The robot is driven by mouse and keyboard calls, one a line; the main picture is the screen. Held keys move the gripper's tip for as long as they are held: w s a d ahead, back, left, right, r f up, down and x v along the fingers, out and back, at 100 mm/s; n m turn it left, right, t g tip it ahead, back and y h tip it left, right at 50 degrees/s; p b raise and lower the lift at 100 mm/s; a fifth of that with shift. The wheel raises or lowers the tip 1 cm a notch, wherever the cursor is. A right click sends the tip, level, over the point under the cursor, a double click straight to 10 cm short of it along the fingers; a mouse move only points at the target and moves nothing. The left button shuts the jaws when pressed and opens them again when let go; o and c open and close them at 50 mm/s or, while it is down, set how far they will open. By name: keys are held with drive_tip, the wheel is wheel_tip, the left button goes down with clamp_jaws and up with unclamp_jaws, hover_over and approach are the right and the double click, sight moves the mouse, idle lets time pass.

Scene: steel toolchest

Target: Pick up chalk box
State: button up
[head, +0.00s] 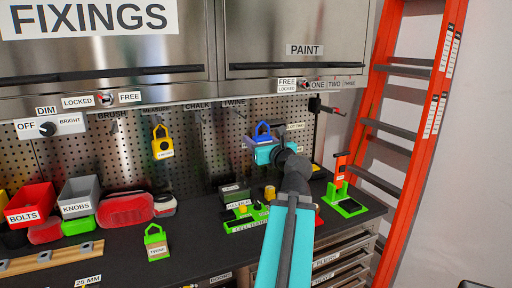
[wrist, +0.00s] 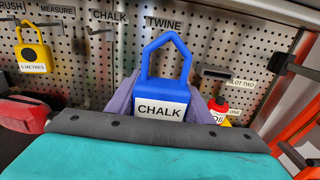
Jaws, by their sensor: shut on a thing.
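The chalk box (wrist: 162,104) is blue with a pointed loop handle and a white CHALK label, upright in the wrist view. My gripper (wrist: 165,100) is shut on it, with a grey-purple finger at each side of its body. In the head view, the chalk box (head: 263,136) shows just above my gripper (head: 262,148), held up in front of the pegboard, clear of the bench. Its lower part is hidden by my gripper.
A yellow measure (head: 162,143) hangs on the pegboard (head: 90,150) at left. A twine tag (head: 156,243) stands on the dark bench. Red and grey bins (head: 78,193) are at left, a green stand (head: 346,205) at right. An orange ladder (head: 420,110) leans at right.

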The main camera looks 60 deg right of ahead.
sight(262, 141)
drive_tip(key=b+v, duration=0.2)
drive_tip(key=shift+b, duration=0.3)
drive_tip(key=shift+s, duration=0.1)
idle(0.7)
